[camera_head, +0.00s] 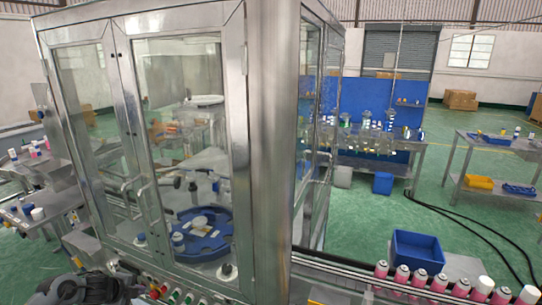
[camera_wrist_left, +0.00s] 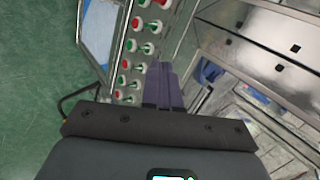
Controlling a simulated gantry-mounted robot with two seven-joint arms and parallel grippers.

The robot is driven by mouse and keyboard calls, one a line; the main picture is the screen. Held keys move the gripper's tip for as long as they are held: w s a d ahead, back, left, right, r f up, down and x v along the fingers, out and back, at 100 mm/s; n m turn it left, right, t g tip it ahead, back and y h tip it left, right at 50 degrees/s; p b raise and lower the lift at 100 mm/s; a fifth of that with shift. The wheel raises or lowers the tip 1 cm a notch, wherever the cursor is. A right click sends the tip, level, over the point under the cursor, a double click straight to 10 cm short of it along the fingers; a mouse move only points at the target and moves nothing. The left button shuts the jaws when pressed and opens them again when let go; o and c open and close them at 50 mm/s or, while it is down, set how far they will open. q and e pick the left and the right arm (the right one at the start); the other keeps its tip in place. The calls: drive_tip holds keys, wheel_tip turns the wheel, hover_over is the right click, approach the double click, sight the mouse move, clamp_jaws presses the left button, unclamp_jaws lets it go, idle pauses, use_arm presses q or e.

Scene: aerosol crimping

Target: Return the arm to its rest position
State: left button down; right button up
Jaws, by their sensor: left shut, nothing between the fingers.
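My left gripper (camera_wrist_left: 162,75) is shut and empty in the left wrist view, its two dark fingers together. The fingers lie beside a row of red and green push buttons (camera_wrist_left: 130,65) on a control panel, seen from above; I cannot tell whether they touch it. In the head view my dark left arm comes in low at the left, in front of the machine, with the gripper (camera_head: 148,292) near the panel's buttons (camera_head: 172,296). My right gripper is not in view.
A large metal-framed glass cabinet (camera_head: 265,140) stands close in front, with a blue rotary table (camera_head: 205,232) inside. Pink cans (camera_head: 417,279) line a conveyor at the lower right, near a blue bin (camera_head: 417,252). Green floor lies open at the left in the wrist view.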

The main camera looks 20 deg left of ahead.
use_arm(q)
drive_tip(key=s+d+f+g+h, duration=0.1)
drive_tip(key=s+d+f+h, duration=0.1)
drive_tip(key=s+d+f, duration=0.65)
drive_tip(key=s+d+f+g+h, duration=0.2)
drive_tip(key=s+d+f, duration=0.2)
drive_tip(key=d+f, duration=0.9)
drive_tip(key=s+d+n, duration=0.2)
drive_tip(key=s+d, duration=0.5)
drive_tip(key=d, duration=0.3)
drive_tip(key=s+d+n, duration=0.2)
drive_tip(key=s+d, duration=0.4)
drive_tip(key=d, duration=0.3)
drive_tip(key=s+a+r+n+g+y, duration=0.1)
drive_tip(key=s+a+r+n+y, duration=0.2)
drive_tip(key=r+n, duration=0.4)
drive_tip(key=s+a+r+n+g, duration=0.1)
drive_tip(key=s+a+r+n, duration=0.25)
drive_tip(key=s+r, duration=0.45)
wheel_tip(320, 180, up, 18)
drive_tip(key=w+p, duration=0.2)
drive_tip(key=p, duration=1.5)
drive_tip(key=shift+w+d+r+t, duration=0.15)
drive_tip(key=shift+w+d+t, duration=0.15)
drive_tip(key=shift+w+d, duration=0.05)
